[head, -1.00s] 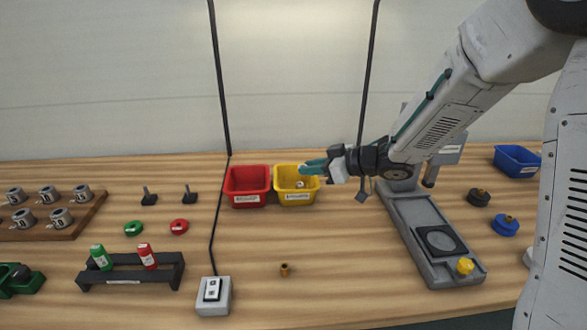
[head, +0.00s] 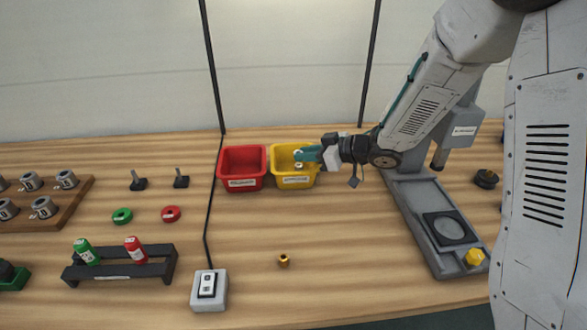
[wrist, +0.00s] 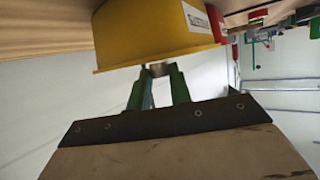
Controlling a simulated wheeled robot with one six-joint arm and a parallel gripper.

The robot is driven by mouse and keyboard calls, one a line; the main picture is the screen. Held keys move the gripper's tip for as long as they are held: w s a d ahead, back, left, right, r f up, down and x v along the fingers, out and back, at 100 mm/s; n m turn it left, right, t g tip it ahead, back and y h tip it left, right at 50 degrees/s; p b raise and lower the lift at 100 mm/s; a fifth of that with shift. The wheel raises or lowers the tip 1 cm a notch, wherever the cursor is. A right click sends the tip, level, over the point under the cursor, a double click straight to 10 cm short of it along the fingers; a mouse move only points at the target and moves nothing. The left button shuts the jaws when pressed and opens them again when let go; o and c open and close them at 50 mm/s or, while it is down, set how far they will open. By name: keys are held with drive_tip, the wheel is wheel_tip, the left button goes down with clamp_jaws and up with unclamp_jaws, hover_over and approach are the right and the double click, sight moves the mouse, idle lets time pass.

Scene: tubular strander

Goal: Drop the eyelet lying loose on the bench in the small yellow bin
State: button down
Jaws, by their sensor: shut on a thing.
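My gripper (head: 300,154) reaches in from the right with its teal fingers over the small yellow bin (head: 294,181). It is shut on a small pale metal ring, which appears to be the eyelet (wrist: 159,69). In the wrist view the ring sits between the fingertips, close to the rim of the yellow bin (wrist: 150,35). In the head view the fingers partly hide the ring. A small pale spot shows inside the bin below the fingers, too small to identify.
A red bin (head: 242,168) stands directly left of the yellow one. A grey press stand (head: 430,220) is to the right. A small brass piece (head: 284,261) lies on the bench in front. A switch box (head: 209,290) and a bottle rack (head: 120,268) are nearer, to the left.

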drive_tip(key=shift+f, duration=0.1)
drive_tip(key=c, duration=1.2)
unclamp_jaws()
